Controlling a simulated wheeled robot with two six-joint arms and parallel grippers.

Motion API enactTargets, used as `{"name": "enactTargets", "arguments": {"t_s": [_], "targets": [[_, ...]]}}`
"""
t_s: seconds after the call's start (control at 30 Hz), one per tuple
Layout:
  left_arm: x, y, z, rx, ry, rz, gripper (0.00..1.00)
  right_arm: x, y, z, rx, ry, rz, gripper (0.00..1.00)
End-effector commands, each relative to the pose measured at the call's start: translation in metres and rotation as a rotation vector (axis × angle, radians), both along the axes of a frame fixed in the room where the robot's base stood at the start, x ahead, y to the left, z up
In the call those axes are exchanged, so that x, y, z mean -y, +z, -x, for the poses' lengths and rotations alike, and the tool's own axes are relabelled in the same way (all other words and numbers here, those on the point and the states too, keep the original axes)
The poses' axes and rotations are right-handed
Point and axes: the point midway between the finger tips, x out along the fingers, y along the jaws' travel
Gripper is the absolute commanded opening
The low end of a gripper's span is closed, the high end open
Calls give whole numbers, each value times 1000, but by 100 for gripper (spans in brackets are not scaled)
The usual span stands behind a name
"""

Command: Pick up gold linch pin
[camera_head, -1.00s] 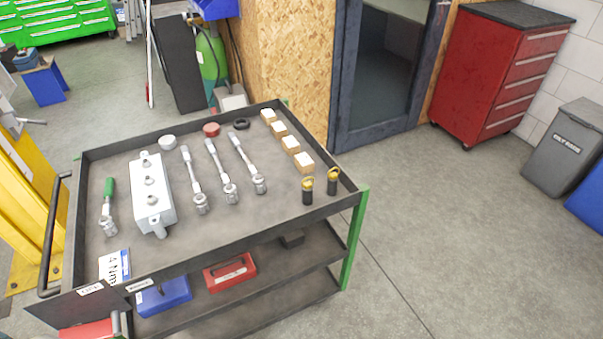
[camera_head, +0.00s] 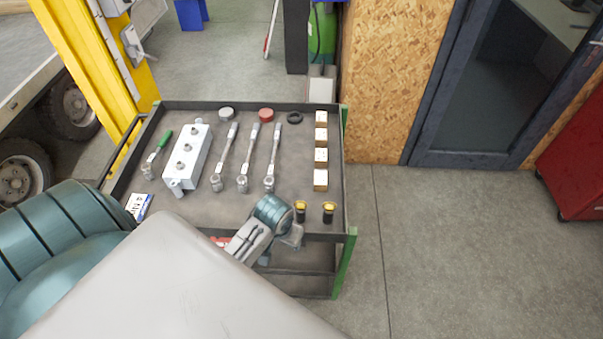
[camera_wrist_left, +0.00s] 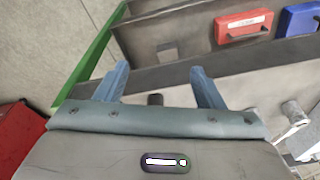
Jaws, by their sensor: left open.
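Two black linch pins with gold tops stand upright side by side at the cart's near right corner, the left pin (camera_head: 300,211) and the right pin (camera_head: 329,212). My left arm comes in from the left, and its wrist is just left of the left pin, by the tray's front edge. In the left wrist view my left gripper (camera_wrist_left: 160,70) has its two blue fingers spread apart. A small dark piece (camera_wrist_left: 155,99) shows low between them; I cannot tell whether it is a pin. No pin is clearly held. My right gripper is not in view.
The cart's tray (camera_head: 215,115) holds several ratchets, a grey metal block (camera_head: 187,157), wooden blocks (camera_head: 321,136), a black ring (camera_head: 295,118) and a green-handled tool (camera_head: 160,146). A red case (camera_wrist_left: 243,27) and blue case (camera_wrist_left: 299,19) lie on the shelf below. Floor right of the cart is clear.

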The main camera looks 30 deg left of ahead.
Motion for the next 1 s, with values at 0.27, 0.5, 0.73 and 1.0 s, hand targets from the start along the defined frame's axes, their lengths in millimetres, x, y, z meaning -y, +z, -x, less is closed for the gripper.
{"name": "enactTargets", "arguments": {"t_s": [0.27,0.5,0.73,1.0], "targets": [[-2,67,-39,-41,121,29,62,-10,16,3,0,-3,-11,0],[-9,80,-86,-101,250,57,62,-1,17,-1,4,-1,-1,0],[-16,90,-119,-149,346,75,62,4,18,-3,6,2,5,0],[-16,57,-122,-159,358,79,62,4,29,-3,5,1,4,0]]}}
